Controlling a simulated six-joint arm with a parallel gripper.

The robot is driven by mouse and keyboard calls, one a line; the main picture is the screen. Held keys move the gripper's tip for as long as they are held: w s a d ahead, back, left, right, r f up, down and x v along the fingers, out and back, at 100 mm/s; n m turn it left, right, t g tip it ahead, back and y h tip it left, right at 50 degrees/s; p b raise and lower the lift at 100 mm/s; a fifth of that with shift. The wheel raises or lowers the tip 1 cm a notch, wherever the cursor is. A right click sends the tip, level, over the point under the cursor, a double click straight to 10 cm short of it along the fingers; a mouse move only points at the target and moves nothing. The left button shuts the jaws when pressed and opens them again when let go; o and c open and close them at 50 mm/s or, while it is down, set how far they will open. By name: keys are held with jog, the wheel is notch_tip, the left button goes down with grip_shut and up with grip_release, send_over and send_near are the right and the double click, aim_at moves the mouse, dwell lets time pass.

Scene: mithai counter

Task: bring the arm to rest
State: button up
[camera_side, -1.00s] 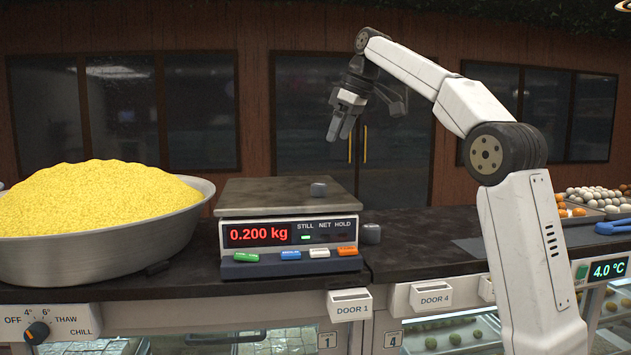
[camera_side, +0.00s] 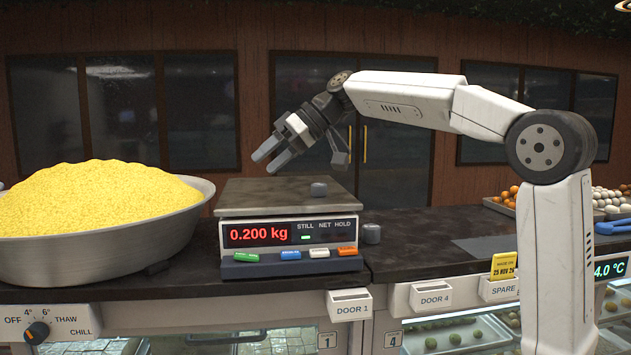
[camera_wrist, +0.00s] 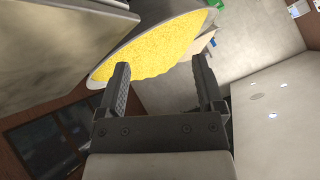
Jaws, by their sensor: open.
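My gripper (camera_side: 272,156) hangs in the air above the weighing scale, left of my arm, with its fingers pointing down and to the left. The jaws are apart and nothing is between them. In the wrist view my gripper (camera_wrist: 160,75) also shows two separated fingers. The scale (camera_side: 290,235) reads 0.200 kg in red, with a green light under STILL. A small grey weight (camera_side: 319,189) sits on its pan (camera_side: 260,197).
A wide metal bowl (camera_side: 120,262) heaped with yellow grains (camera_side: 95,208) stands left of the scale. A second grey weight (camera_side: 371,233) stands right of it. Trays of round sweets (camera_side: 606,199) lie at the far right. The counter (camera_side: 425,235) between is mostly clear.

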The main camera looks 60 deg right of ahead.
aim_at(260, 265)
jog(key=s+a+f+m, duration=0.1)
jog(key=a+f, duration=0.1)
jog(key=f, duration=0.3)
jog(key=s+a+f+m, duration=0.1)
jog(key=a+f, duration=0.1)
jog(key=f, duration=0.4)
jog(key=a+f+m, duration=0.2)
jog(key=f, duration=0.4)
jog(key=shift+s+a+g+h, duration=0.3)
jog(key=shift+s+h, duration=0.1)
jog(key=s+d+f+n+g+h, duration=0.1)
jog(key=s+f+g+h, duration=0.1)
jog(key=s+f, duration=0.5)
jog(key=s+d+f+g+h, duration=0.2)
jog(key=s+f+h, duration=0.2)
jog(key=s+f, duration=0.4)
notch_tip(260, 265, down, 8)
jog(key=shift+d+r+n, duration=0.2)
jog(key=shift+d+n, duration=0.1)
jog(key=shift+n, duration=0.1)
jog(key=shift+w, duration=0.1)
grip_shut()
